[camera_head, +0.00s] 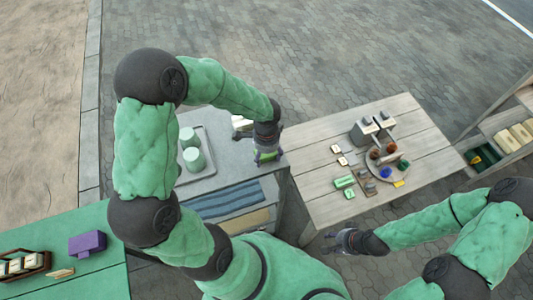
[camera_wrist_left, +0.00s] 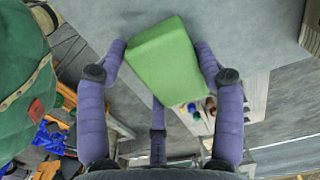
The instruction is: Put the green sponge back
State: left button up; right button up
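The green sponge (camera_wrist_left: 165,62) is a light-green block between the purple fingers of my left gripper (camera_wrist_left: 160,58) in the left wrist view, with fingers against its two sides. In the head view my left gripper (camera_head: 267,157) is over the right end of the grey counter (camera_head: 232,122), and only a little of the green sponge shows there. I cannot tell whether the sponge touches the counter. My right gripper (camera_head: 342,241) is off the counter, near the front edge of the wooden table; its fingers are too small to read.
The wooden table (camera_head: 315,150) carries several small blocks, a round plate and a grey device (camera_head: 371,128). A purple block (camera_head: 87,244) sits on a green table at left.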

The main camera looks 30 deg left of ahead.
pick_arm(q)
jog(key=o, duration=0.4)
jog(key=shift+w, duration=0.1)
jog(key=shift+r, duration=0.1)
notch_tip(320, 180, up, 12)
jog(key=shift+r, duration=0.1)
dwell(0.4)
